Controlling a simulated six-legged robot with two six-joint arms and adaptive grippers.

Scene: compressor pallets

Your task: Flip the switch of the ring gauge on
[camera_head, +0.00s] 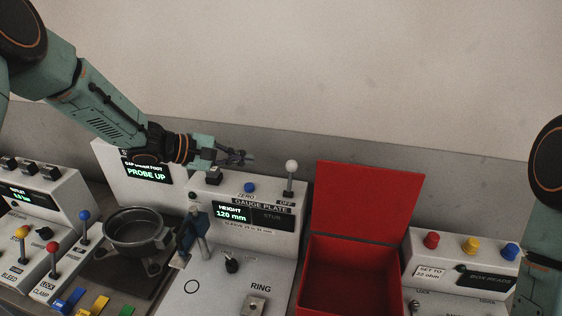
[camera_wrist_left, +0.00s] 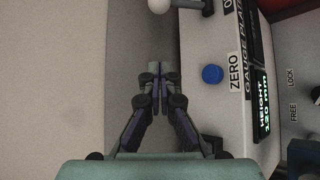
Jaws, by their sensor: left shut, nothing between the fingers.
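The gauge unit (camera_head: 214,186) is a white box labelled GAUGE PLATE, with a lit display (camera_head: 232,213) reading HEIGHT 120 mm. A lever switch with a white ball knob (camera_head: 291,165) stands upright at its right end, above a label reading OFF. The knob also shows at the top edge of the wrist view (camera_wrist_left: 160,5). My left gripper (camera_head: 248,158) is shut and empty, above the back of the unit and left of the knob, apart from it. Its closed fingertips (camera_wrist_left: 160,72) show in the wrist view. My right gripper is out of view.
A blue ZERO button (camera_head: 249,187) sits on the unit's top, left of the lever. An open red box (camera_head: 367,205) stands to the right, its raised lid near the lever. A grey wall rises behind. A dark pot (camera_head: 137,229) and a blue clamp (camera_head: 192,232) stand in front.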

